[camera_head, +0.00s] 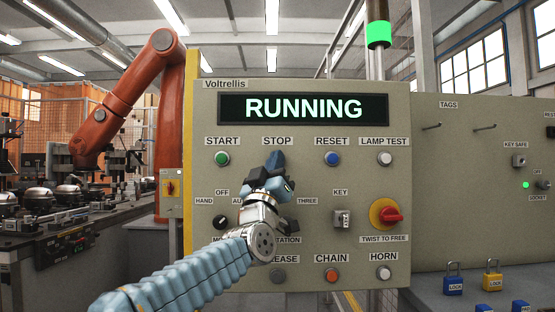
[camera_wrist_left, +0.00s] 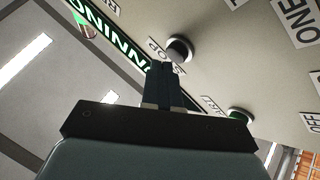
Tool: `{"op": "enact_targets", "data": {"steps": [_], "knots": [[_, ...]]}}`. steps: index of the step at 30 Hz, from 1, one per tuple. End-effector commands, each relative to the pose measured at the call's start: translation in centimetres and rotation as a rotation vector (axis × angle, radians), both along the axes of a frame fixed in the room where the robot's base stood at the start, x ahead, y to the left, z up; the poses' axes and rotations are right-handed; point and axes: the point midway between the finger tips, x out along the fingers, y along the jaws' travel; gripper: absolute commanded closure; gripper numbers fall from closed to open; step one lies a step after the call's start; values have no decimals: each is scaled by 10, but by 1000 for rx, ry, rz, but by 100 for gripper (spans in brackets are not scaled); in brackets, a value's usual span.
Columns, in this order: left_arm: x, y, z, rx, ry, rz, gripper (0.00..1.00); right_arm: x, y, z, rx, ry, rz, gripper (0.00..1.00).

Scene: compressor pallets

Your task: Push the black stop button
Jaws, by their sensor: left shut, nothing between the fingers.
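The grey control panel (camera_head: 215,190) faces me, its display (camera_head: 303,108) reading RUNNING. The STOP label (camera_head: 277,141) sits in the upper button row. The stop button below it is hidden behind my gripper in the head view. In the left wrist view the black stop button (camera_wrist_left: 180,47) shows as a dark round cap in a pale collar, beside its STOP label. My left gripper (camera_head: 274,160) is shut and empty, with its fingertips in front of the button. The left wrist view shows the fingertips (camera_wrist_left: 161,67) close to it; I cannot tell whether they touch. My right gripper is out of view.
The green start button (camera_head: 222,159) is left of STOP and the blue reset button (camera_head: 332,158) is right of it. A red twist knob (camera_head: 390,215) sits lower right. A green lamp (camera_head: 378,35) is lit above. Padlocks (camera_head: 492,276) stand at the right.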

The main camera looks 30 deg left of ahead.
Motion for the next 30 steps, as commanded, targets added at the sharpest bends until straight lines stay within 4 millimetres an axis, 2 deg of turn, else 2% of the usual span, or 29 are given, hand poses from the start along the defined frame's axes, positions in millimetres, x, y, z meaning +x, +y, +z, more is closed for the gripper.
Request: {"op": "enact_targets", "data": {"steps": [30], "knots": [[9,5,0,1,0,1,100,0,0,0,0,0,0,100]]}}
